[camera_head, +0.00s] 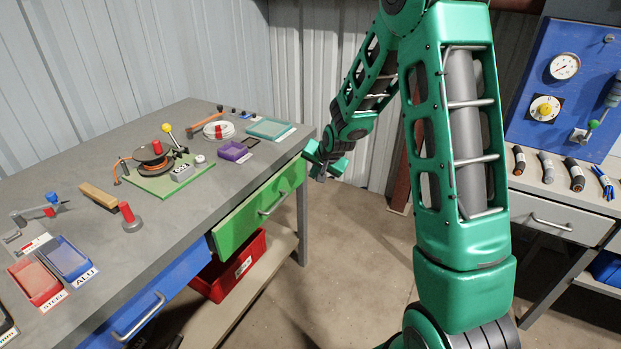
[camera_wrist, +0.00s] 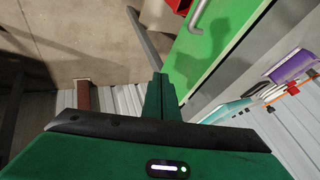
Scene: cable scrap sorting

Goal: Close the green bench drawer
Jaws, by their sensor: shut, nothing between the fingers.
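The green drawer (camera_head: 247,217) is in the bench's front, right of the blue drawer. It appears to stand out slightly from the bench; how far is hard to tell. Its grey bar handle (camera_head: 273,204) is mid-front. In the wrist view, the green drawer front (camera_wrist: 205,55) fills the upper middle, with part of the handle (camera_wrist: 198,16) at the top. My gripper (camera_head: 318,174) is by the drawer's far right end, just off the bench corner. In the wrist view my gripper's fingers (camera_wrist: 160,78) are together and empty, beside the front's end. I cannot tell whether they touch it.
The grey bench (camera_head: 150,220) carries a cable spool on a green board (camera_head: 165,180), trays and tools. A blue drawer (camera_head: 160,295) is on the left and a red bin (camera_head: 232,270) sits below. A second bench with a white drawer (camera_head: 550,218) stands right. Floor between is clear.

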